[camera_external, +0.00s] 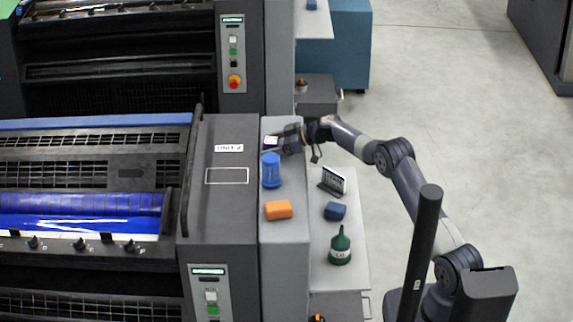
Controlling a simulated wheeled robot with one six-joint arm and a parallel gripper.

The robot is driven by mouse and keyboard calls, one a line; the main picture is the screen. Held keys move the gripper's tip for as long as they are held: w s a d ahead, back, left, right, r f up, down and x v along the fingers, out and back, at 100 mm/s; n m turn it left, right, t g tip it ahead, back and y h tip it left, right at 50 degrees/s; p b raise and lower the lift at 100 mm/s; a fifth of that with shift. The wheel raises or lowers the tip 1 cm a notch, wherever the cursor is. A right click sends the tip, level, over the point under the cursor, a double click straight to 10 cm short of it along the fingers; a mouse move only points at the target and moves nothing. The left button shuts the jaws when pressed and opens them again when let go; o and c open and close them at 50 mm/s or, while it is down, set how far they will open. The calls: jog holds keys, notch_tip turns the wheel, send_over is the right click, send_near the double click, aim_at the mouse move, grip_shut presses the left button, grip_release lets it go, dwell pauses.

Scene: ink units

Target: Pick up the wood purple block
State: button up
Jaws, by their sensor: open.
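I cannot make out a clearly purple wood block in this view. My gripper (278,142) is open at the end of the arm, over the far part of the grey ledge (285,250) beside the press. A small pale piece (271,141) shows at its fingertips; I cannot tell what it is or whether it touches them. A blue cylindrical container (271,170) stands upright on the ledge, just nearer than the gripper. An orange block (278,210) lies further toward the front of the ledge.
A light side table (350,270) right of the ledge holds a small dark rack (332,182), a dark blue block (335,211) and a green oil can (340,246). The printing press (225,200) stands on the left. Open floor (460,90) lies to the right.

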jog(key=shift+a, duration=0.1)
jog(key=c, duration=1)
jog(key=shift+c, duration=0.3)
jog(key=shift+r, duration=0.1)
